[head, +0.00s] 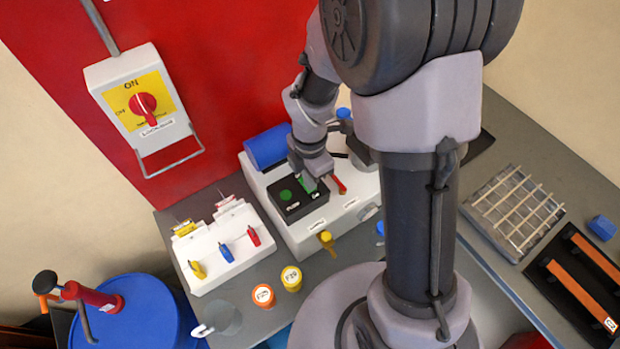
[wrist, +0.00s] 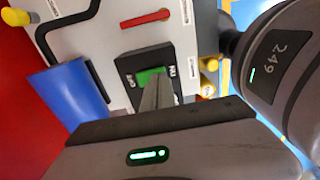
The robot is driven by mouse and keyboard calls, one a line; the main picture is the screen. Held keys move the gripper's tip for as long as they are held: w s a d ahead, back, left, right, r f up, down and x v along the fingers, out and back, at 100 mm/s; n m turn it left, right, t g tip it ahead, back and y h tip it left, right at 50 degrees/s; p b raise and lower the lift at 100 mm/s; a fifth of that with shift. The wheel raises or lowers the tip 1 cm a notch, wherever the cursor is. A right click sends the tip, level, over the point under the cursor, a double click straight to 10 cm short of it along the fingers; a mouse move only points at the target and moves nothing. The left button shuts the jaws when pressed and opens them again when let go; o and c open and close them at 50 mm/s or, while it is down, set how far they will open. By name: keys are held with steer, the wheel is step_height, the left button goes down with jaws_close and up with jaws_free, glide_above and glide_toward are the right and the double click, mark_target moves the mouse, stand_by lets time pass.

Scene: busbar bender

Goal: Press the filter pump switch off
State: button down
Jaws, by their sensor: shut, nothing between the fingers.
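A black switch box (head: 293,204) with white lettering sits on top of a white machine (head: 280,228). My gripper (head: 309,183) points down over the right part of the box. In the wrist view my gripper (wrist: 156,92) is shut and empty, its fingers together. A green switch face (wrist: 150,76) on the box shows just beyond the fingertips, which partly cover it. I cannot tell whether the tips touch it. Some lettering is hidden by the fingers.
A red lever (head: 339,184) lies beside the box. A blue cylinder (head: 268,147) is behind it. A yellow valve handle (head: 326,238) sticks out in front.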

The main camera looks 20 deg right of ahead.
steer(key=shift+f, duration=0.1)
steer(key=shift+s+f, duration=0.15)
steer(key=shift+w+a+r, duration=0.1)
steer(key=shift+w+r, duration=0.15)
steer(key=shift+w, duration=0.25)
steer(key=shift+w+a+p, duration=0.15)
steer(key=shift+w+p, duration=0.15)
steer(key=shift+w, duration=0.15)
steer(key=shift+s, duration=0.15)
